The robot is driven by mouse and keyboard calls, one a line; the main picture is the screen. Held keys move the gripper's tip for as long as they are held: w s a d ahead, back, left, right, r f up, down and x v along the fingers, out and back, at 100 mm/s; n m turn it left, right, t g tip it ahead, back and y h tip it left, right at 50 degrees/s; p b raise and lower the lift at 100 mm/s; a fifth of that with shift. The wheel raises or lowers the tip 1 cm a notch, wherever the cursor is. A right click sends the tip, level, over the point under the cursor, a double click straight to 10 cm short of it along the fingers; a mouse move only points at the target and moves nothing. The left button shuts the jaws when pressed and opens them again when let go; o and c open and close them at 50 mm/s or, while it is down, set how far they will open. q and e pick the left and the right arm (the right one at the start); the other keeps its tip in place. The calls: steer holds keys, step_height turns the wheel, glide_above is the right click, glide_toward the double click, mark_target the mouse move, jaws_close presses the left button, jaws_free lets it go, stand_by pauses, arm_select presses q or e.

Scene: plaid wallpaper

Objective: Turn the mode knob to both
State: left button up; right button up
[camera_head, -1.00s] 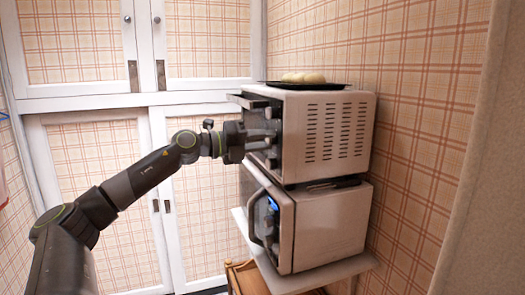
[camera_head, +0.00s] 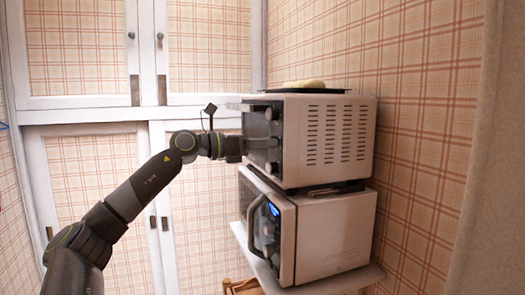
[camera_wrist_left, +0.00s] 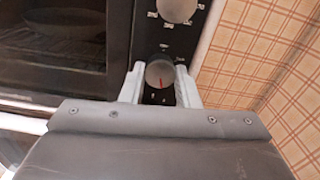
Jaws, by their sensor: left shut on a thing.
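A white toaster oven (camera_head: 325,142) shows its knob panel at its left edge in the head view. In the left wrist view, a round grey knob (camera_wrist_left: 160,72) with a red pointer line sits between the two pale fingers of my left gripper (camera_wrist_left: 160,80). The fingers are shut on this knob, one on each side. A second grey knob (camera_wrist_left: 176,9) is above it, cut by the frame's top. The labels are too small to read, so I cannot tell the mode setting. In the head view, my left gripper (camera_head: 255,145) reaches the panel from the left. My right gripper is not seen.
The toaster oven stands on a microwave (camera_head: 320,238) on a white shelf (camera_head: 345,281). A dark tray (camera_head: 315,91) with pale food (camera_head: 304,83) lies on top. Plaid wall is close on the right; white cupboard doors stand behind the arm.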

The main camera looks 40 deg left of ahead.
arm_select(q)
steer(key=shift+r+m+b, duration=0.1)
steer(key=shift+m+b, duration=0.55)
steer(key=shift+m, duration=0.95)
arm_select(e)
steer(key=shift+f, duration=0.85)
arm_select(q)
steer(key=o, duration=0.7)
steer(key=shift+m, duration=0.3)
steer(key=shift+c, duration=0.2)
steer(key=o, duration=0.3)
steer(key=shift+w, duration=0.15)
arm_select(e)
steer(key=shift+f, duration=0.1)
